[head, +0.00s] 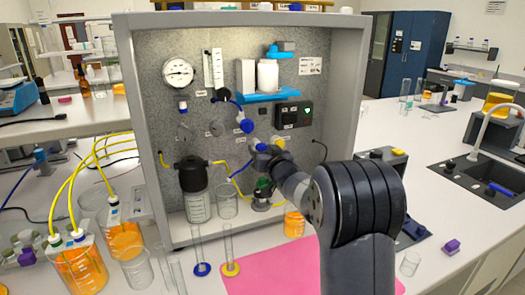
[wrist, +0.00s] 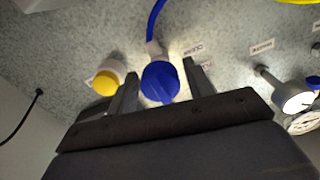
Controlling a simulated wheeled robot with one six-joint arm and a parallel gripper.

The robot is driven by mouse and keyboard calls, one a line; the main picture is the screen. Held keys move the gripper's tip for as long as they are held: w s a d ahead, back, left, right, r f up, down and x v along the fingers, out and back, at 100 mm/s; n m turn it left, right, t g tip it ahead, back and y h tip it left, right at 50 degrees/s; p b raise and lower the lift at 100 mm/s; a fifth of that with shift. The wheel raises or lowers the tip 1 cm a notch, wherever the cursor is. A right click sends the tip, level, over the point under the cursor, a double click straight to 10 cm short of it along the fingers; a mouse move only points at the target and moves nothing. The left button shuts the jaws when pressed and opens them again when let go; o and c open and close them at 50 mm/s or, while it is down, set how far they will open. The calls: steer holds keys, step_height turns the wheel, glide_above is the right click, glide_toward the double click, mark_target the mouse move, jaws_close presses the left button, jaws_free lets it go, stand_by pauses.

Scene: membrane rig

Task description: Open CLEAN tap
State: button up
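The CLEAN tap has a round blue knob (wrist: 160,82) with a raised grip bar, shown in the wrist view below a blue tube and beside a label reading CLEAN (wrist: 193,50). My gripper (wrist: 160,67) is open, with one dark finger on each side of the knob. I see a gap at the right finger; the left finger is very close, and I cannot tell if it touches. In the head view, my gripper (head: 265,152) is at the rig's back panel, and my wrist hides part of the tap area.
A yellow-capped tap (wrist: 105,80) is close to my left finger in the wrist view. A pressure gauge (head: 178,73), a black-lidded vessel (head: 193,190) and the grey side wall (head: 341,85) surround the work area. A pink mat (head: 270,266) and glass cylinders (head: 228,250) stand in front.

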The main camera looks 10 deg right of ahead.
steer(key=c, duration=0.8)
steer(key=shift+o, duration=0.2)
steer(key=shift+n+b, duration=0.3)
steer(key=n+b, duration=0.2)
steer(key=shift+f+n, duration=0.2)
steer(key=shift+n, duration=0.1)
steer(key=n+b, duration=0.3)
steer(key=n, duration=0.2)
steer(key=shift+n, duration=0.3)
steer(key=n+b, duration=0.2)
steer(key=n, duration=0.2)
steer(key=shift+r+n+b, duration=0.15)
steer(key=shift+n+b, duration=0.95)
steer(key=shift+n, duration=1.4)
